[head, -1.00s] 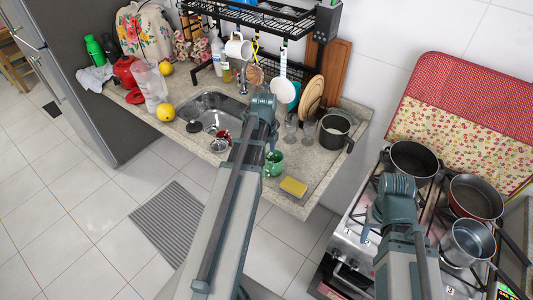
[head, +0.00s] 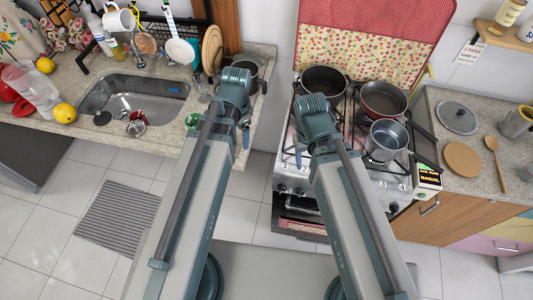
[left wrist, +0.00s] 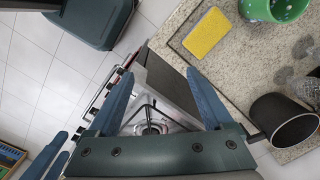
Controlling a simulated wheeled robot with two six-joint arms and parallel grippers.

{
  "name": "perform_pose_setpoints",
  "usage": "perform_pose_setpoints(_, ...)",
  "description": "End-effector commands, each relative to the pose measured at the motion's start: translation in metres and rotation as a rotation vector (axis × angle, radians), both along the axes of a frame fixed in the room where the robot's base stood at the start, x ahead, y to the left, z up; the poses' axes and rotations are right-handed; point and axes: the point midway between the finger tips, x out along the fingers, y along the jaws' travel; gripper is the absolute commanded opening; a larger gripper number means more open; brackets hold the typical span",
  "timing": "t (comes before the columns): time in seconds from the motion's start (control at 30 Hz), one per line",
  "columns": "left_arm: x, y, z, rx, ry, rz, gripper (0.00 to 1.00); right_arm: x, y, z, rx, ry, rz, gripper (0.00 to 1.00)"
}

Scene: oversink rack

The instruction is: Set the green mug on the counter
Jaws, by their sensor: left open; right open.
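The green mug (head: 193,121) stands on the granite counter (head: 174,143) near its front edge, right of the sink. My left arm partly hides it in the head view. In the left wrist view the mug (left wrist: 275,8) is green with white dots, cut off by the top edge. My left gripper (head: 245,138) hangs to the right of the mug, apart from it. In the left wrist view its jaws (left wrist: 160,74) are open and empty, with the stove behind them. My right gripper (head: 298,155) is open in front of the stove, mostly hidden by its own arm.
A yellow sponge (left wrist: 207,34) lies beside the mug. A dark pot (left wrist: 283,120) and glasses (left wrist: 305,48) stand on the counter nearby. The sink (head: 133,98) lies left of the mug. Pots, including a steel one (head: 386,139), stand on the stove right of the counter.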

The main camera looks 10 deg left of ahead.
Motion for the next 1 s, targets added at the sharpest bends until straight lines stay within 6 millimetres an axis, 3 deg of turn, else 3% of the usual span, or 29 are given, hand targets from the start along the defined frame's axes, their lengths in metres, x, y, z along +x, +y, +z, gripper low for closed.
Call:
perform_pose_setpoints(0.03, -0.014, -0.022, 0.000, 0.011, 0.000, 0.067, 0.84, 0.000, 0.000, 0.000, 0.000, 0.000, 0.000, 0.55)
perform_pose_setpoints(0.1, -0.028, -0.045, 0.000, 0.026, -0.004, 0.183, 0.84, 0.000, 0.000, 0.000, 0.000, 0.000, 0.000, 0.55)
perform_pose_setpoints(0.33, -0.060, -0.089, 0.001, 0.061, -0.026, 0.448, 0.84, 0.000, 0.000, 0.000, 0.000, 0.000, 0.000, 0.55)
perform_pose_setpoints(0.8, -0.067, -0.099, 0.000, 0.069, -0.033, 0.528, 0.84, 0.000, 0.000, -0.001, 0.000, 0.000, 0.000, 0.55)
perform_pose_setpoints(1.0, -0.067, -0.099, -0.026, 0.069, -0.033, 0.527, 0.84, 0.000, 0.000, -0.027, 0.000, 0.000, 0.001, 0.55)
